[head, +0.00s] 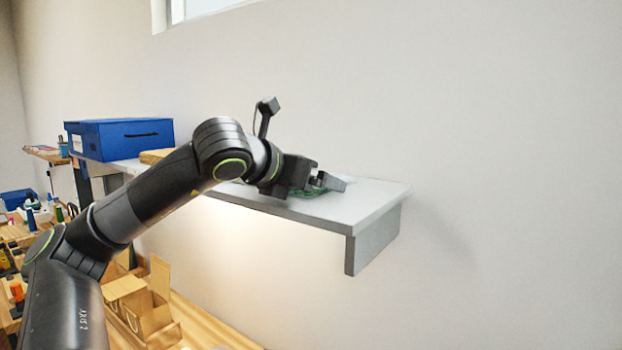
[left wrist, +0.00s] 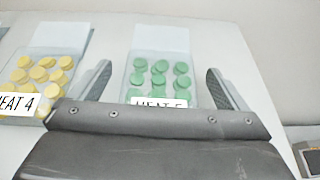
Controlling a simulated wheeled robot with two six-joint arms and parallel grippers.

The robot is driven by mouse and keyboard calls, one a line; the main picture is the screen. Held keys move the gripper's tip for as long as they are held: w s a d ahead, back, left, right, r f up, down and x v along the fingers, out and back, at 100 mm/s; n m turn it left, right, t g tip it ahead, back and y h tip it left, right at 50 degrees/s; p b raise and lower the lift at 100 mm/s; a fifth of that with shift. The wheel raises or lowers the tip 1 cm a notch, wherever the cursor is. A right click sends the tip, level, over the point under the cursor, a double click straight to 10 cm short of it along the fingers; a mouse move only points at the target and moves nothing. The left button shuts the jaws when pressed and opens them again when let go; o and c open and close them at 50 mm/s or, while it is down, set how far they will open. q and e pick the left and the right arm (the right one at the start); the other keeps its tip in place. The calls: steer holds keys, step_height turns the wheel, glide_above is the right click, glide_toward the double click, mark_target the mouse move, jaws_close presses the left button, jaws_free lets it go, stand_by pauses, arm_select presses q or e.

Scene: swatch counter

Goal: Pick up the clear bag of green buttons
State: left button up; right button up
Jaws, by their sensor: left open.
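The clear bag of green buttons (left wrist: 160,72) lies on the shelf in the left wrist view, between the two spread fingers of my left gripper (left wrist: 160,85). A white label, partly hidden by the gripper body, covers its near edge. In the head view a bit of green (head: 308,192) shows beneath my left gripper (head: 328,183), which hides most of the bag. The left gripper is open and I cannot see it touching the bag. My right gripper is in neither view.
A clear bag of yellow buttons (left wrist: 38,75) lies left of the green one, with a label. The white shelf (head: 372,200) ends at the right. A blue box (head: 120,140) stands at its left end. Open cardboard boxes (head: 145,305) sit below.

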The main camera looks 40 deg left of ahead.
arm_select(q)
steer(key=shift+c, duration=0.2)
steer(key=c, duration=1)
steer(key=shift+r, duration=0.1)
step_height(320, 180, up, 7)
steer(key=p, duration=0.2)
steer(key=shift+r+p, duration=0.15)
steer(key=shift+p, duration=0.15)
steer(key=shift+r, duration=1.25)
